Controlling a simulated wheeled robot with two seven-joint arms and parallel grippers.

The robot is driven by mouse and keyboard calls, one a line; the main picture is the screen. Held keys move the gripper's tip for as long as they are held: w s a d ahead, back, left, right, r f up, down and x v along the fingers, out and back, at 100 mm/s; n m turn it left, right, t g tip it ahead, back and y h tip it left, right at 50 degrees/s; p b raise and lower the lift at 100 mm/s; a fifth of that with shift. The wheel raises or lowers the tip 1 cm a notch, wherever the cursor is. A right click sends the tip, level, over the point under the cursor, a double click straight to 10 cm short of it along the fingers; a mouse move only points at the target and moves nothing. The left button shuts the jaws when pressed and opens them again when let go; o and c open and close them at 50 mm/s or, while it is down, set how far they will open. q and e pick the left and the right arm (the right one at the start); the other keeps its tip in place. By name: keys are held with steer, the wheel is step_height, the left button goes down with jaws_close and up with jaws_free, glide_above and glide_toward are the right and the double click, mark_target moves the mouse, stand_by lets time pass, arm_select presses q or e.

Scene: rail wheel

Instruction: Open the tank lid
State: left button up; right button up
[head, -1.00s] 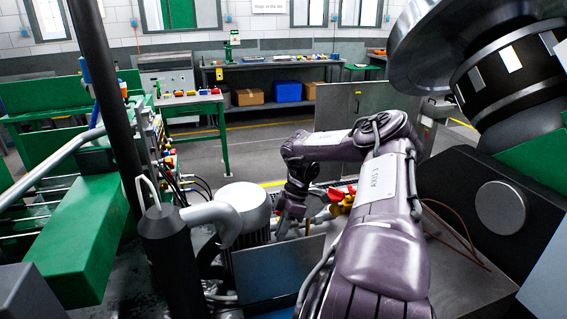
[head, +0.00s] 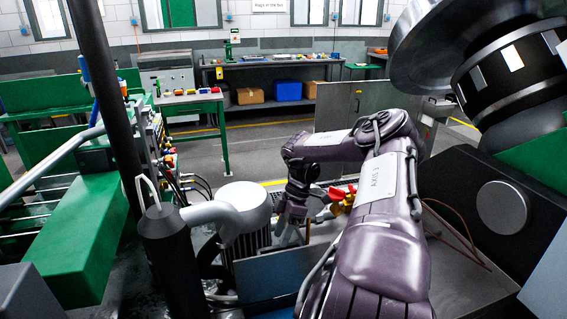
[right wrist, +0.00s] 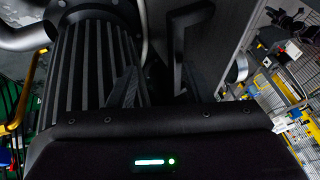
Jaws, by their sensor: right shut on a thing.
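A flat grey plate, which looks like the tank lid (head: 285,272), stands in the lower middle of the head view, partly behind my right arm. My right gripper (head: 291,226) is at its far side, between a ribbed motor and red and yellow valves. It is shut on what looks like the lid's handle; the contact itself is too small and dark to make out. In the right wrist view a dark angled bar (right wrist: 188,45) rises by the dark fingers. My left gripper is not in view.
The ribbed motor (head: 245,215) is close on the left of my right gripper; it also shows in the right wrist view (right wrist: 95,65). Red and yellow valves (head: 343,197) are close on the right. A black post (head: 105,95) and a green beam (head: 80,240) stand at left.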

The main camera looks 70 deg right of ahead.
steer(key=b+v, duration=0.1)
steer(key=v, duration=0.6)
steer(key=shift+d+r, duration=0.25)
steer(key=shift+r, duration=0.05)
steer(key=shift+s+a, duration=0.1)
